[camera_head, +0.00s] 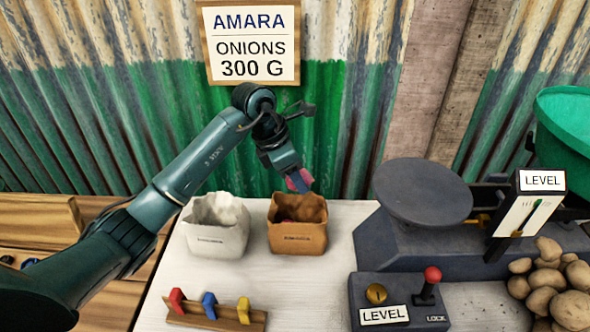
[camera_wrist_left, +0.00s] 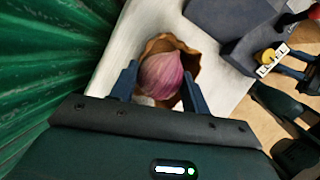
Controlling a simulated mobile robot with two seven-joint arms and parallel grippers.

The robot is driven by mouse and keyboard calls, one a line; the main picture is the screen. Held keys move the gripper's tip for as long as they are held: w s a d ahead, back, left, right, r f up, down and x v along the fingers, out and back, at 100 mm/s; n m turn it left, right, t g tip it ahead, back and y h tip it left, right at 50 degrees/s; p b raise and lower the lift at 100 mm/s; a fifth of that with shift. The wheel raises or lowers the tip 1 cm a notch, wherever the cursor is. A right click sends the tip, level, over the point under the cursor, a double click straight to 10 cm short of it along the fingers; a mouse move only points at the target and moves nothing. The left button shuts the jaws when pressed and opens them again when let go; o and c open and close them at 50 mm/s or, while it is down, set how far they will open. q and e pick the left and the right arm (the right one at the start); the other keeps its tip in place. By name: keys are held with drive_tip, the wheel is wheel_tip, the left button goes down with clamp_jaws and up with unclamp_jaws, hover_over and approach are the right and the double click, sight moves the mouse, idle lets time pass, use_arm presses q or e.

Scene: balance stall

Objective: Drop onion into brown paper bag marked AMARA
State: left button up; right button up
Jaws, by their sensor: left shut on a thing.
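My left gripper (camera_head: 298,184) is shut on a purple-red onion (camera_head: 294,183) and holds it above the open brown paper bag (camera_head: 297,241). In the left wrist view the onion (camera_wrist_left: 161,76) sits between the two fingers (camera_wrist_left: 158,88), with the bag's rim (camera_wrist_left: 190,48) behind it. The bag stands upright on the white table and has dark contents inside. The label on its front is too small to read. A sign (camera_head: 249,45) on the wall reads AMARA, ONIONS, 300 G.
A white paper bag (camera_head: 217,228) stands just left of the brown one. A scale with a round dark plate (camera_head: 422,192) is to the right, with a LEVEL box (camera_head: 397,302) in front. Coloured clips (camera_head: 209,306) stand at the front; potatoes (camera_head: 560,290) lie at the right.

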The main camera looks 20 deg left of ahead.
use_arm(q)
drive_tip(key=o, duration=1.1)
drive_tip(key=shift+f, duration=0.1)
drive_tip(key=v, duration=1.3)
